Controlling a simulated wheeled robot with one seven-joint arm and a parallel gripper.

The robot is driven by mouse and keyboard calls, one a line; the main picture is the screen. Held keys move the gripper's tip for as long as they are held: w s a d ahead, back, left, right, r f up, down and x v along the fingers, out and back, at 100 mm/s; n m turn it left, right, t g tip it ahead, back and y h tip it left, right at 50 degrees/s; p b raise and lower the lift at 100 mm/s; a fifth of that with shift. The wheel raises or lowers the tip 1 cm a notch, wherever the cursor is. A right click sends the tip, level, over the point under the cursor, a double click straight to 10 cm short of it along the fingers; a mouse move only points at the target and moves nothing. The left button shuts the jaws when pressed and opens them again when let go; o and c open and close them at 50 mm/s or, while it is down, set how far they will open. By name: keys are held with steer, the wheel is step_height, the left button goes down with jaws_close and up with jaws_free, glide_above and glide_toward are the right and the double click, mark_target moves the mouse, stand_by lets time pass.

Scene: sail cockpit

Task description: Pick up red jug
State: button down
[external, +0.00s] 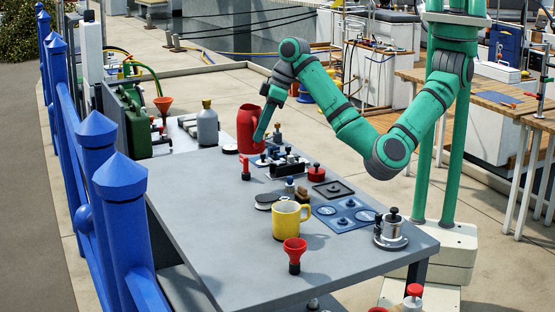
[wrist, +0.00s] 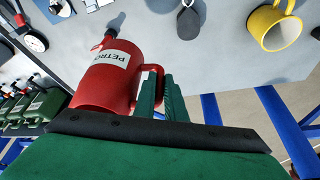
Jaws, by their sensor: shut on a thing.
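The red jug (external: 247,135) is at the far end of the grey table in the external view, partly hidden by my gripper. In the wrist view the red jug (wrist: 105,82) appears large, with a white label, a dark spout and a handle at its right. My gripper (wrist: 163,88) has its green fingers closed on the handle. In the external view my gripper (external: 263,122) angles down in front of the jug. I cannot tell whether the jug's base touches the table.
A grey bottle (external: 207,125) and a green can (external: 133,120) stand left of the jug. Blue posts (external: 122,215) line the left side.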

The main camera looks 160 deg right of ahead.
steer(key=shift+s+a+r, duration=0.2)
steer(key=shift+a, duration=0.15)
steer(key=shift+s, duration=0.1)
